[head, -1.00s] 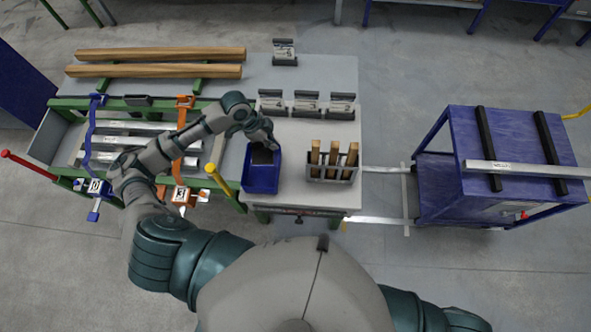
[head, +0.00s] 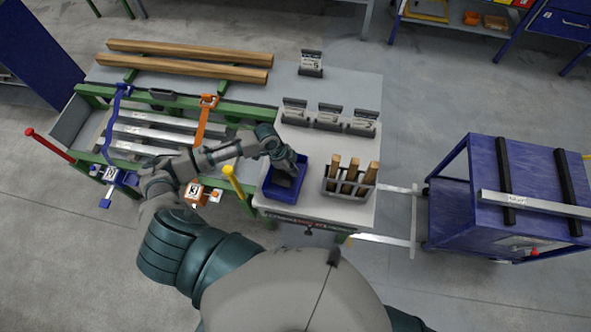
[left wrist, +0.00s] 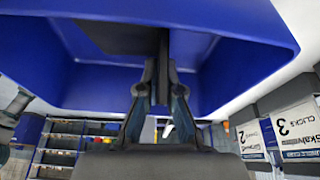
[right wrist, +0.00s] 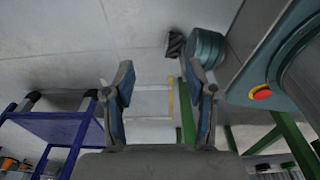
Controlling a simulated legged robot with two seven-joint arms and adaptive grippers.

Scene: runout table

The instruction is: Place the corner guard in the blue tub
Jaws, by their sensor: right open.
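The blue tub (head: 284,206) stands on the grey table end, left of a rack of wooden-handled tools. My left gripper (head: 292,163) reaches down into the tub from above. In the left wrist view the blue tub (left wrist: 225,75) surrounds the fingertips. The left fingers (left wrist: 162,82) are closed on the thin edge of a dark piece, the corner guard (left wrist: 120,36), which is inside the tub; whether it touches the floor of the tub I cannot tell. My right gripper (right wrist: 160,82) is open and empty over the floor, out of the head view.
The tool rack (head: 349,186) is close to the tub's right. Several grey card holders (head: 328,118) stand behind. Wooden bars (head: 185,64), an orange clamp (head: 203,125) and a blue clamp (head: 112,125) lie left. A blue cart (head: 470,190) stands at the right.

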